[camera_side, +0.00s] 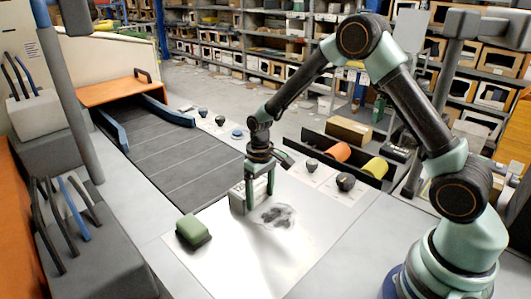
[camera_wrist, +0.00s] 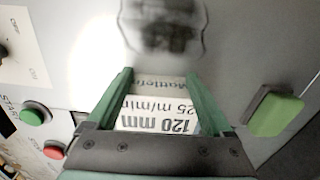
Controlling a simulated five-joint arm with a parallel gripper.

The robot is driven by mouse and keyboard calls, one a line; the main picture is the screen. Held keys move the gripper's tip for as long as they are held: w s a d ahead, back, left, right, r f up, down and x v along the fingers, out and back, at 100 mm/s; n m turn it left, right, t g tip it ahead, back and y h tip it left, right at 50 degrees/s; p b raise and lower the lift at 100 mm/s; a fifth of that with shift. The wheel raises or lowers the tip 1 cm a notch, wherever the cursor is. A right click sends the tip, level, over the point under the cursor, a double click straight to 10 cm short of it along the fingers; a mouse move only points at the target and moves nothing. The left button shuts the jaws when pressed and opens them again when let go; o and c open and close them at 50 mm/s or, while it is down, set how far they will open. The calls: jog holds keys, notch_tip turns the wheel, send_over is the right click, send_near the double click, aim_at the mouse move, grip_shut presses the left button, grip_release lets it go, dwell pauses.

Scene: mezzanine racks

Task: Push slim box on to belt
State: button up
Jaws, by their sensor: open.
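My gripper (camera_side: 258,207) points down over the pale work surface in the side view, its green fingers apart. A pale, slim upright box (camera_side: 237,197) stands at the fingers, on the belt side; I cannot tell whether they touch it. In the wrist view, a white face with printed text (camera_wrist: 158,115) shows between my gripper's fingers (camera_wrist: 158,78), and it seems to be this box. The dark belt (camera_side: 175,155) lies to the left and beyond, apart from the box.
A green block (camera_side: 193,231) sits near the belt's near end; it also shows in the wrist view (camera_wrist: 275,113). Blue guide rails (camera_side: 168,111) flank the belt's far end. A bin with orange and yellow rolls (camera_side: 340,151) stands behind.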

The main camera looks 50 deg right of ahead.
jog(key=shift+w, duration=0.55)
jog(key=shift+w, duration=0.2)
jog(key=shift+w, duration=0.4)
jog(key=shift+w, duration=0.15)
jog(key=shift+w+a, duration=0.1)
jog(key=shift+w, duration=0.35)
jog(key=shift+w, duration=0.1)
dwell(0.5)
jog(key=shift+w, duration=0.5)
jog(key=shift+w, duration=0.15)
jog(key=shift+w, duration=0.45)
